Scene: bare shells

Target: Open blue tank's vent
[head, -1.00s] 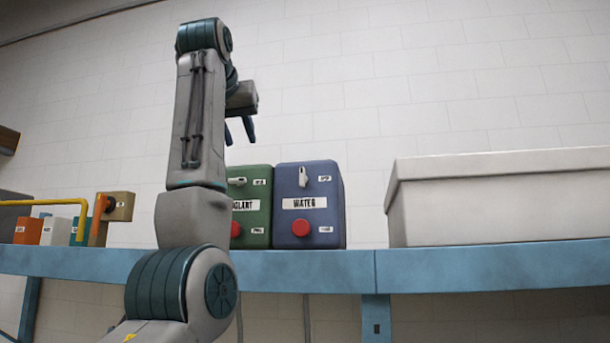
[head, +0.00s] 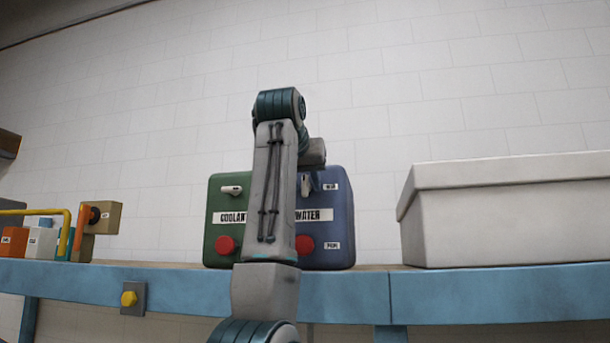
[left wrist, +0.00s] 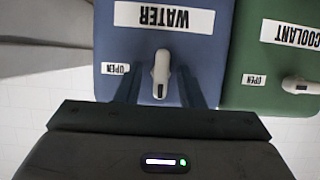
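The blue tank (head: 342,225), labelled WATER, stands on the blue shelf, its left part hidden behind my left arm. Its pale vent lever (head: 305,186) points up and down, beside a small label that reads OPEN in the left wrist view. That view is upside down and shows the blue tank (left wrist: 205,55) and the lever (left wrist: 161,70) close up. My left gripper (left wrist: 160,90) is open, one dark finger on each side of the lever, with gaps showing. In the head view the left gripper (head: 308,178) is mostly hidden by its own arm. My right gripper is not in view.
A green COOLANT tank (head: 222,215) with a sideways lever stands left of the blue one. Both tanks have red knobs low on their fronts. A large pale lidded box (head: 510,220) is at right. Small coloured blocks (head: 40,243) and a yellow rail are at left.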

